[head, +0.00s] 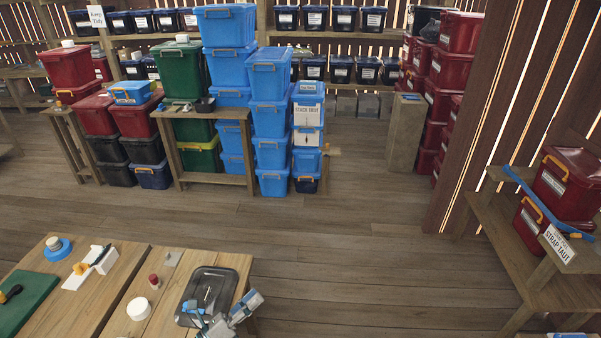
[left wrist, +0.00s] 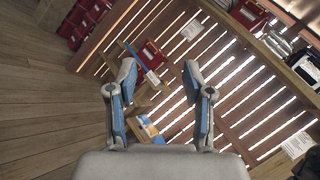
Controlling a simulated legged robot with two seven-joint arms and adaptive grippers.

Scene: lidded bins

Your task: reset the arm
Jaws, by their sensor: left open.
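My left gripper (head: 222,313) shows at the bottom edge of the head view, above the right end of the wooden table, over or close to a dark grey tray (head: 232,283). In the left wrist view its two grey and blue fingers (left wrist: 160,75) stand wide apart, with nothing between them. The gripper points towards the slatted wall and the red bins there. My right gripper shows in neither view.
The wooden table (head: 150,257) carries a white tub (head: 139,308), a blue tape roll (head: 57,250) and a green mat (head: 25,300). Red bins (head: 566,184) sit on a bench at right. Blue bins (head: 269,118) are stacked behind. The middle floor (head: 350,245) is clear.

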